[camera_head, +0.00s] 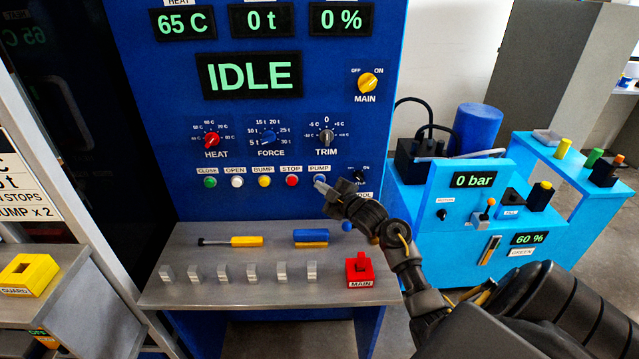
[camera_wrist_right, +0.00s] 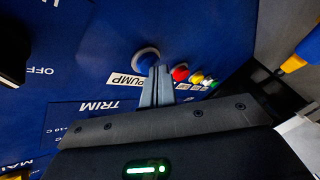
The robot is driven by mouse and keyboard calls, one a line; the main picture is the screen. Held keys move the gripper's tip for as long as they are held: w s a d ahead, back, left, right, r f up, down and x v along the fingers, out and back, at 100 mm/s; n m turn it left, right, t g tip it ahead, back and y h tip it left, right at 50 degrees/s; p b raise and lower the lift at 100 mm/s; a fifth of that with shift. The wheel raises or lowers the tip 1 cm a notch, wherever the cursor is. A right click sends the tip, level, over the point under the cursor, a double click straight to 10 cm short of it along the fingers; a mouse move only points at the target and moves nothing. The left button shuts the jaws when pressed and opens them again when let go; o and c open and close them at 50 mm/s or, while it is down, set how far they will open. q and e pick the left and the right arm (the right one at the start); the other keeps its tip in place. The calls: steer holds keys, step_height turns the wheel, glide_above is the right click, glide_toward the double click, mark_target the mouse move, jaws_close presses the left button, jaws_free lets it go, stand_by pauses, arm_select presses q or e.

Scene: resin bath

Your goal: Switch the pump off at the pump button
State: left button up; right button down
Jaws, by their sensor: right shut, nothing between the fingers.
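The blue pump button (camera_head: 319,177), under its PUMP label, is at the right end of the button row on the blue panel. My right gripper (camera_head: 320,185) is shut and empty, with its fingertips right at this button and partly covering it. In the right wrist view the blue pump button (camera_wrist_right: 147,60) shows just beyond the shut fingertips (camera_wrist_right: 159,70), beside its white label. I cannot tell whether the tips touch it. My left gripper is not in view.
The red stop button (camera_head: 292,181) sits just left, then yellow, white and green buttons. The TRIM knob (camera_head: 327,137) is above. The display (camera_head: 249,74) reads IDLE. A grey shelf (camera_head: 200,295) below holds tools and a red MAIN block (camera_head: 360,270).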

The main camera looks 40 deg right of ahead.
steer(key=shift+w+d, duration=0.1)
stand_by(0.3)
steer(key=shift+s+a+p, duration=0.55)
steer(key=shift+s, duration=0.2)
steer(key=s+a+p, duration=0.1)
steer(key=s, duration=0.1)
steer(key=s+a+p, duration=0.1)
steer(key=s+a, duration=0.1)
steer(key=shift+p, duration=0.3)
steer(key=shift+w+a, duration=0.1)
stand_by(0.9)
